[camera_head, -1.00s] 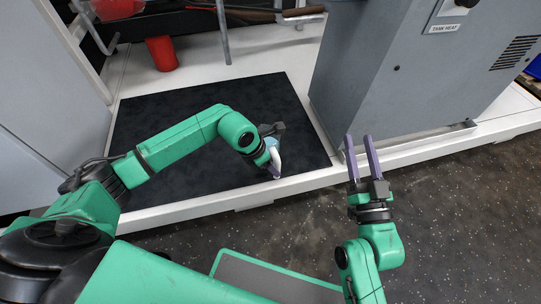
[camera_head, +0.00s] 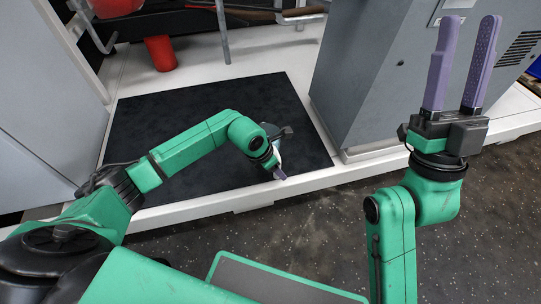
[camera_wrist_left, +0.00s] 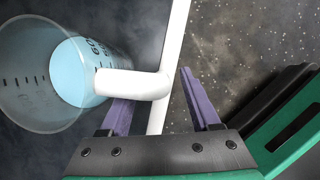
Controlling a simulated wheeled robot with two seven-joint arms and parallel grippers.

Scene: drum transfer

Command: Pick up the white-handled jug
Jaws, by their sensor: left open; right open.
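The jug (camera_wrist_left: 30,85) is clear with dark markings and light blue liquid, at the left of the left wrist view. The fingers are open; I cannot tell whether either touches the handle. In the head view, my left gripper (camera_head: 280,174) is at the mat's front right, and the wrist hides most of the jug. My right gripper (camera_head: 467,35) is open and empty, raised with fingers up before the grey cabinet.
A black mat (camera_head: 180,125) lies on the white platform (camera_head: 235,190). A red cup (camera_head: 161,53) stands behind it. The grey cabinet (camera_head: 375,75) stands to the right, another grey panel (camera_head: 50,110) to the left. Dark speckled floor (camera_head: 310,230) is open in front.

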